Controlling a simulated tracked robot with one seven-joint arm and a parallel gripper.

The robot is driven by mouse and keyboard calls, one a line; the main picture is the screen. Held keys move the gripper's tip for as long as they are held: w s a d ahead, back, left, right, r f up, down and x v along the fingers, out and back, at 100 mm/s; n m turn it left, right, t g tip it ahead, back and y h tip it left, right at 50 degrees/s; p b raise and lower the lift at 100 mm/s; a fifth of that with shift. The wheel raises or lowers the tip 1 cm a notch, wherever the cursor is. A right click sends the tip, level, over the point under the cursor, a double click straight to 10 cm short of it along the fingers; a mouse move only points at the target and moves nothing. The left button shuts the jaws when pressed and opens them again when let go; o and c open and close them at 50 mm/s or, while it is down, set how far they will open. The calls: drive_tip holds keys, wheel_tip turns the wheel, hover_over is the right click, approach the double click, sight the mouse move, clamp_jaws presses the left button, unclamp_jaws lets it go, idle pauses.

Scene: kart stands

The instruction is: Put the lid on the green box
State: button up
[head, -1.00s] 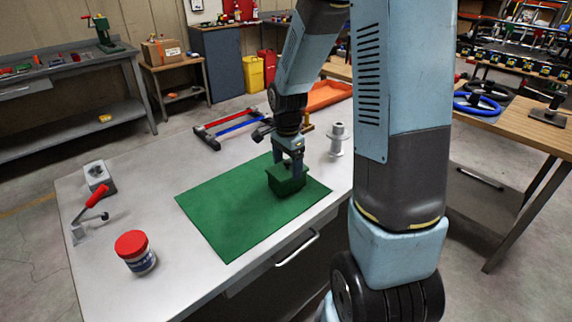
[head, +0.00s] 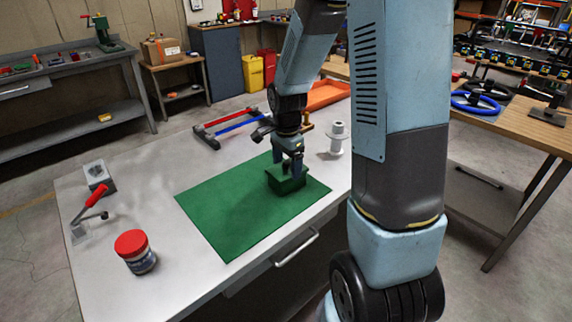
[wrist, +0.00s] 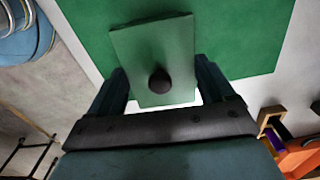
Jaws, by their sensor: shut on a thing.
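The green box (head: 287,184) stands on the green mat (head: 232,215) near the right end of the table. The lid (wrist: 150,45) is a flat green plate with a round dark knob (wrist: 159,80), seen from above in the wrist view. My gripper (head: 291,170) is right over the box and shut on the lid, with one finger on each side of it. My gripper also shows in the wrist view (wrist: 162,85). The lid hides the box from the wrist camera. I cannot tell whether the lid sits flush on the box.
A grey flanged spool (head: 337,138) stands right of the mat. A frame with red and blue bars (head: 235,125) and an orange tray (head: 326,95) lie behind. A red-lidded jar (head: 135,252) and a red-handled clamp (head: 94,203) stand left. The mat's left part is clear.

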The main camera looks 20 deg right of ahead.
drive_tip(key=o, duration=0.9)
drive_tip(key=shift+r, duration=0.15)
drive_tip(key=shift+w+r, duration=0.1)
drive_tip(key=shift+r, duration=3.25)
drive_tip(key=shift+c, duration=0.5)
clamp_jaws()
drive_tip(key=shift+f, duration=2.3)
